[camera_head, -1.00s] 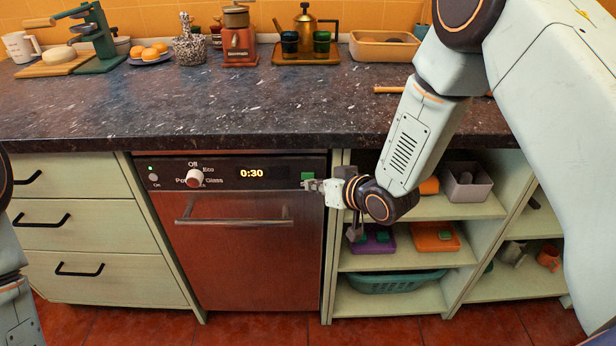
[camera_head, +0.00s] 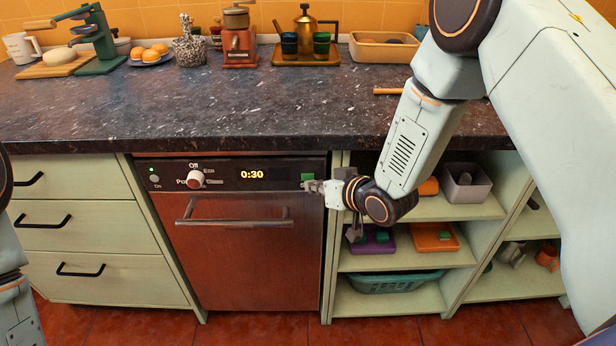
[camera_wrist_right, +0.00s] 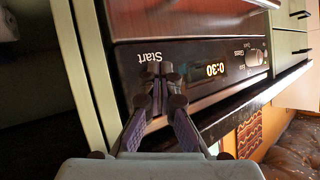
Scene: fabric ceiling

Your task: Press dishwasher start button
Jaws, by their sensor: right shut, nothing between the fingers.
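The dishwasher (camera_head: 245,262) has a reddish-brown door and a dark control panel with a lit 0:30 display (camera_head: 251,174), which also shows upside down in the right wrist view (camera_wrist_right: 216,70). The green start button (camera_head: 307,177) is at the panel's right end. My right gripper (camera_head: 309,186) is shut and empty, its tips at the button's lower edge in the head view. In the right wrist view its closed fingertips (camera_wrist_right: 161,72) are beside the "Start" label and hide the button. I cannot tell whether they touch it. My left gripper is out of view.
A white knob (camera_head: 196,179) and a door handle (camera_head: 232,221) are on the dishwasher. The dark countertop (camera_head: 250,105) overhangs the panel. Open shelves (camera_head: 410,256) with boxes and a basket are to the right, drawers (camera_head: 85,220) to the left.

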